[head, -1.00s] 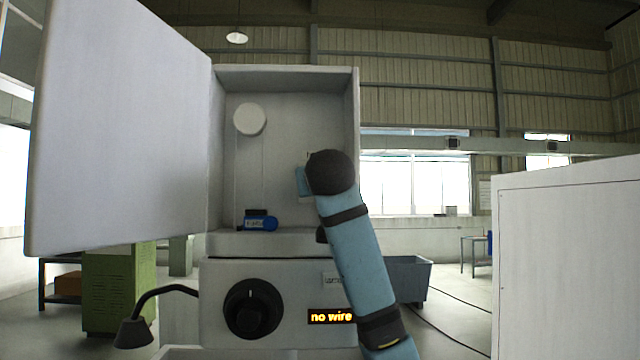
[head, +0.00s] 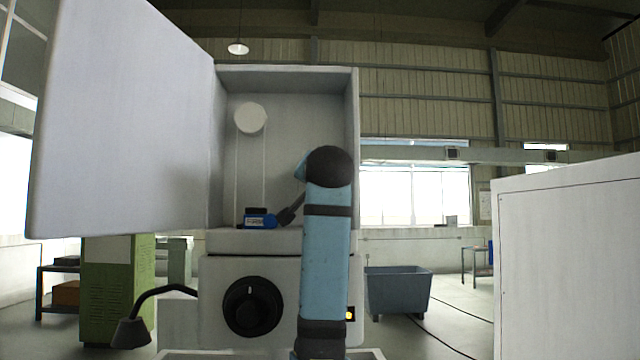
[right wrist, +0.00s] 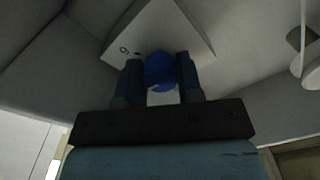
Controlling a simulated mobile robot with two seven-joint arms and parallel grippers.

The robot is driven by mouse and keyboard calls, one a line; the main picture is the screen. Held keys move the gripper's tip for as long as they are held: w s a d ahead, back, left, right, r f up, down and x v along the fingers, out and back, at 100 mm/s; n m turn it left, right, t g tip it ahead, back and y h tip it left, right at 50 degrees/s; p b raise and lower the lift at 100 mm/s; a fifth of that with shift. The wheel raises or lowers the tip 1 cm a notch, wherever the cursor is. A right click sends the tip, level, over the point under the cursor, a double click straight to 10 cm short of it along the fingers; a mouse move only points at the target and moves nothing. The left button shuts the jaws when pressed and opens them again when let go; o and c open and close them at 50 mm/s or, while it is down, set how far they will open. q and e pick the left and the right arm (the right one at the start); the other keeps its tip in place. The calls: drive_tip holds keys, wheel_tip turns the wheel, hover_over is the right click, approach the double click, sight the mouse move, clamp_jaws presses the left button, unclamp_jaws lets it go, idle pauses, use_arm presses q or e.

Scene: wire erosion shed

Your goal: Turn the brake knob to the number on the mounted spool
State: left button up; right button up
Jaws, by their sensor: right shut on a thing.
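A black round brake knob (head: 252,307) with a pale mark at its top sits on the machine's front panel. Any numbers around it are too small to read. My right gripper (head: 285,216) reaches into the open cabinet at a blue part (head: 262,222) with a dark top and a small label. In the right wrist view, my right gripper (right wrist: 160,76) is closed on a rounded blue part (right wrist: 160,71) between its fingers. I cannot make out a spool with a number. My left gripper is not in view.
The cabinet door (head: 125,120) stands open at the left. A white disc (head: 250,118) is on the cabinet's back wall, with thin lines running down. A bent black lamp (head: 132,330) stands left of the knob. A white cabinet (head: 570,265) is at the right.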

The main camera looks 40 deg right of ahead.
drive_tip(key=shift+m, duration=0.5)
drive_tip(key=o, duration=0.9)
drive_tip(key=shift+s+a+f, duration=0.1)
drive_tip(key=shift+s+a, duration=0.2)
drive_tip(key=shift+s, duration=0.05)
drive_tip(key=shift+b+v, duration=1.6)
drive_tip(key=shift+v, duration=4.85)
